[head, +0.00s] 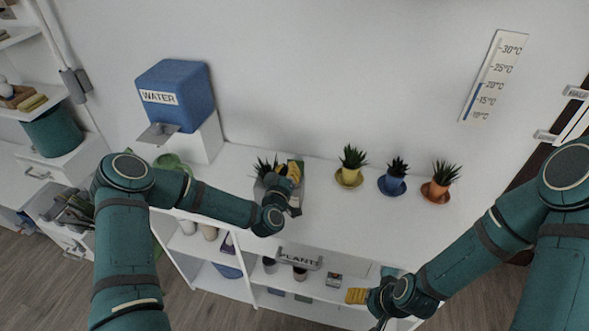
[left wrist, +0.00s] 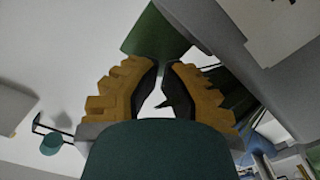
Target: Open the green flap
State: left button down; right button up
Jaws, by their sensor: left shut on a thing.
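My left gripper (head: 290,170) is over the white desk top, beside a spiky plant in the head view. Its yellow fingers are close together. In the left wrist view, the left gripper (left wrist: 160,75) has its fingertips against a flat dark green piece (left wrist: 155,35), which looks like the green flap, and is shut on it. A dark pointed shape shows between the fingers. In the head view the flap is hidden by the gripper and arm. My right gripper (head: 357,296) is low at the desk's front, by the shelves; only one yellow finger shows clearly.
Potted plants in yellow (head: 349,177), blue (head: 392,185) and orange (head: 435,190) pots stand to the right on the desk. A blue water tank (head: 180,92) stands at the back left. Below is a PLANTS sign (head: 299,259). The desk's front right is clear.

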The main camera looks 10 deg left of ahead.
pick_arm(q)
jog(key=s, duration=0.6)
jog(key=shift+s+a, duration=0.15)
jog(key=shift+s, duration=0.2)
dwell(0.3)
jog(key=s, duration=1.2)
jog(key=shift+a, duration=0.2)
jog(key=s+d+f+m+g+h, duration=0.2)
jog(key=d+f+m+g+h, duration=0.2)
jog(key=d+f+g, duration=0.35)
jog(key=s+f+g, duration=0.4)
jog(key=s+g, duration=0.4)
jog(key=s, duration=0.1)
jog(key=shift+s+a+f+y, duration=0.15)
jog(key=shift+s+f+y, duration=0.1)
jog(key=shift+y, duration=0.15)
jog(key=shift+a+n+g, duration=0.1)
jog(key=shift+n+g, duration=0.15)
jog(key=shift+n, duration=0.05)
